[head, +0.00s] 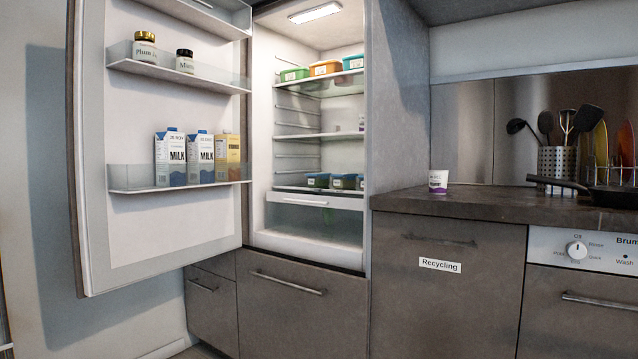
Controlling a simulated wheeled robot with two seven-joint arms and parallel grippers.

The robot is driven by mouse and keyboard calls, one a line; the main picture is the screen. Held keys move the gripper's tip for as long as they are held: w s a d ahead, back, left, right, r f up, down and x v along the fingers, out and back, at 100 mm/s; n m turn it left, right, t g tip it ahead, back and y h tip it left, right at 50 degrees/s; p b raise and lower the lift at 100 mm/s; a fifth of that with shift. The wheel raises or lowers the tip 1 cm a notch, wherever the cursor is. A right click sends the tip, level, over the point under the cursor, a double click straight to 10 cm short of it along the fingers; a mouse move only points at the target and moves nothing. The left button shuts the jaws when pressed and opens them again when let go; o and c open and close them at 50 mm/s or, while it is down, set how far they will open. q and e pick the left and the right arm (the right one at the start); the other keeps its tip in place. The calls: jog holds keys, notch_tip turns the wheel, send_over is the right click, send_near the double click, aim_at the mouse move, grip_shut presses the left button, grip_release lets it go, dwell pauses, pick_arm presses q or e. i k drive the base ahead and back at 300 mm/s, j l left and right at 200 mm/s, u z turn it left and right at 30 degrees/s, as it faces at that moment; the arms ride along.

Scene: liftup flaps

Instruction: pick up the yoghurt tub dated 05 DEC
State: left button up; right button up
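A small white and purple tub (438,181) stands upright on the dark countertop (450,203), right of the fridge. The print on it is too small to read, so I cannot tell its date. A sliver of another pale tub (361,122) shows on the fridge's middle shelf (318,136), mostly hidden by the fridge's right wall. Its date is hidden too. Neither of my grippers is in view.
The fridge door (165,228) stands open to the left, with jars and cartons (170,157) on its shelves. Lidded boxes (325,68) sit on the upper and lower fridge shelves. A utensil holder (556,163) and dark pan (610,195) occupy the counter's right. A drawer front reads "Recycling" (440,265).

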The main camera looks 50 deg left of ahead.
aim_at(437, 179)
jog(key=u, duration=1.15)
jog(key=i+j, duration=0.15)
jog(key=j, duration=0.15)
jog(key=i+j, duration=0.15)
jog(key=j, duration=0.1)
